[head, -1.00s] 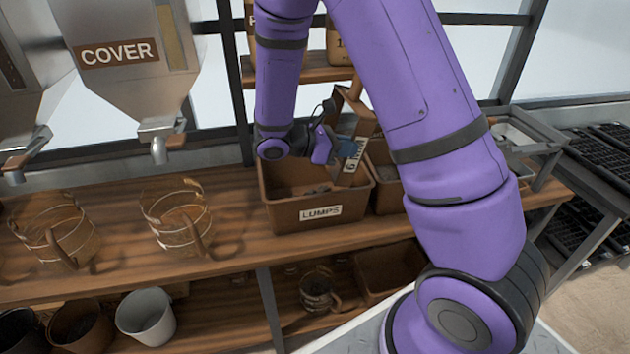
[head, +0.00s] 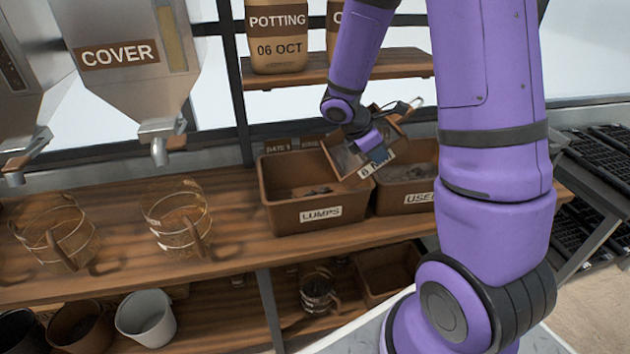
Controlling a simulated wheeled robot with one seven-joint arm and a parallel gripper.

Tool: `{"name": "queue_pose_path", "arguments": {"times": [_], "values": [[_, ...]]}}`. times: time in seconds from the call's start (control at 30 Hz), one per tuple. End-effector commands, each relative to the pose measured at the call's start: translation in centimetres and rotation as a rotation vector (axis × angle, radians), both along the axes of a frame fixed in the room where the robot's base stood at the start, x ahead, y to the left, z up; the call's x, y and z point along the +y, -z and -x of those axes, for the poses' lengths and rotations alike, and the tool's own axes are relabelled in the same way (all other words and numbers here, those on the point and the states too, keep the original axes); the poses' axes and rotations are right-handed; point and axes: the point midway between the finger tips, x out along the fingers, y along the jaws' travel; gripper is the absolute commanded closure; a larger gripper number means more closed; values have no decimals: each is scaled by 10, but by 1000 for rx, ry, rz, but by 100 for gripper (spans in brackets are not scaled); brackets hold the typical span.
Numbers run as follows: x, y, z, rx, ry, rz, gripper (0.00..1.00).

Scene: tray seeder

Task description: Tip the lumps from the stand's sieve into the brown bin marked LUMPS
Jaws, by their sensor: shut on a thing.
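The brown LUMPS bin (head: 334,214) stands on the wooden bench, its white label facing me. A dark heap of lumps (head: 312,191) lies on its floor. My gripper (head: 378,152) is shut on the sieve (head: 345,160), a wooden-framed tray with a white label on its near edge. The sieve is tilted above the right end of the LUMPS bin, with its lower corner near the bin's right rim. My gripper covers part of it, and I cannot tell whether lumps are left in it.
Potting bags (head: 277,40) stand on the shelf above.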

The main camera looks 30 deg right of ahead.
Motion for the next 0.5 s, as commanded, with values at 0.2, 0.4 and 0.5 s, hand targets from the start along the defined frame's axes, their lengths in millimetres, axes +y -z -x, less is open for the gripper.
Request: {"name": "queue_pose_path", "arguments": {"times": [0.2, 0.4, 0.5], "values": [[-18, -1, 5, -31, 5, -98, 100], [-31, 7, 9, -54, 3, -183, 100], [-37, 11, 10, -63, 2, -220, 100]]}}
